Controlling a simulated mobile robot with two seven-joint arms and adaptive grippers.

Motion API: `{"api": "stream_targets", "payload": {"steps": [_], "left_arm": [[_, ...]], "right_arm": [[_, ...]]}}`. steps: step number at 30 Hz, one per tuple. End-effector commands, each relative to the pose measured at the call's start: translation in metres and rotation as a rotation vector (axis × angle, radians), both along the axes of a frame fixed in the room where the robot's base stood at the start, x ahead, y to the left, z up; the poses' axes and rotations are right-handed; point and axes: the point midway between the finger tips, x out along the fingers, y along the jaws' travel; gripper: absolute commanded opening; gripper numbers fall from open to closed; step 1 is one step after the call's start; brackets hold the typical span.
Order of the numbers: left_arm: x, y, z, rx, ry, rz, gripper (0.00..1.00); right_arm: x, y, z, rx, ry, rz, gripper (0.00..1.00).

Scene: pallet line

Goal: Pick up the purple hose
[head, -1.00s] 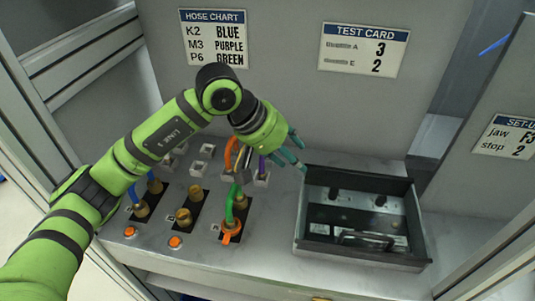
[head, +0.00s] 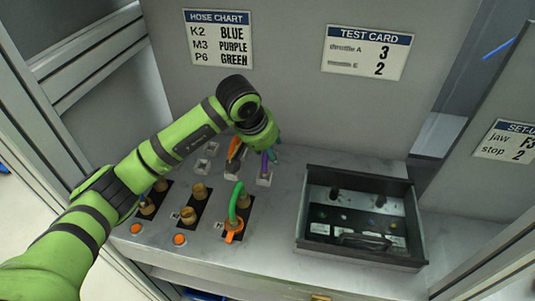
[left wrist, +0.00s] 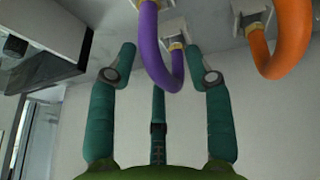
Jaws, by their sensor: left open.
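The purple hose (head: 264,164) hangs as a U-shaped loop from grey holders at the back of the bench, partly hidden by my gripper in the head view. In the left wrist view the purple hose (left wrist: 160,62) lies between my spread teal fingers. My left gripper (head: 272,154) is open around it, pointing down, and is not closed on it. I cannot tell whether a finger touches the hose. My right gripper is not in view.
The orange hose (left wrist: 287,48) hangs close beside the purple one. A green hose (head: 238,200) is fitted to a port at the front. Brass ports (head: 188,214) stand to the left. An open dark-walled box (head: 300,222) sits on the right. A hose chart (head: 219,38) is on the wall.

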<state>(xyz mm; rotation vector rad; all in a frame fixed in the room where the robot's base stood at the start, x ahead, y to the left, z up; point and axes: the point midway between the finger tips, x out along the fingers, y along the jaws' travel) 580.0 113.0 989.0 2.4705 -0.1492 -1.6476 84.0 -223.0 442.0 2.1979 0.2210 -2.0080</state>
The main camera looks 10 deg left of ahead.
Motion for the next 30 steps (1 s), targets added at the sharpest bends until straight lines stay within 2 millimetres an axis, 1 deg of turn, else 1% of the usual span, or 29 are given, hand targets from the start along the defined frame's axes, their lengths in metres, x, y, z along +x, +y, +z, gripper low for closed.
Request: {"api": "stream_targets", "payload": {"steps": [2,3,5,6,7,17,22,26,30], "left_arm": [[0.0,0.0,0.0,0.0,0.0,0.0,0.51],[0.0,0.0,0.0,0.0,0.0,0.0,0.43],[0.0,0.0,0.0,0.0,0.0,0.0,0.19],[0.0,0.0,0.0,0.0,0.0,0.0,0.03],[0.0,0.0,0.0,0.0,0.0,0.0,0.0],[0.0,0.0,0.0,0.0,0.001,0.001,0.0],[0.0,0.0,0.005,0.001,-0.001,0.001,0.0],[0.001,0.001,0.017,0.0,-0.004,0.0,0.0],[0.001,0.001,0.039,0.001,-0.007,0.002,0.0]], "right_arm": [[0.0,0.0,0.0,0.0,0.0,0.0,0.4],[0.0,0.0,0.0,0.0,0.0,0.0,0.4],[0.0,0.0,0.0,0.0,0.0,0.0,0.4],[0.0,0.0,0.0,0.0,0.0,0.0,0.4],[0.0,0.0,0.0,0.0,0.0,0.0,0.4],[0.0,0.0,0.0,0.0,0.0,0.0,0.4],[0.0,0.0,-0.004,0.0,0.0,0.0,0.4],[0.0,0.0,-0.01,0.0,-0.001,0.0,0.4],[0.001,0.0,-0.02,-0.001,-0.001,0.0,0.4]]}}
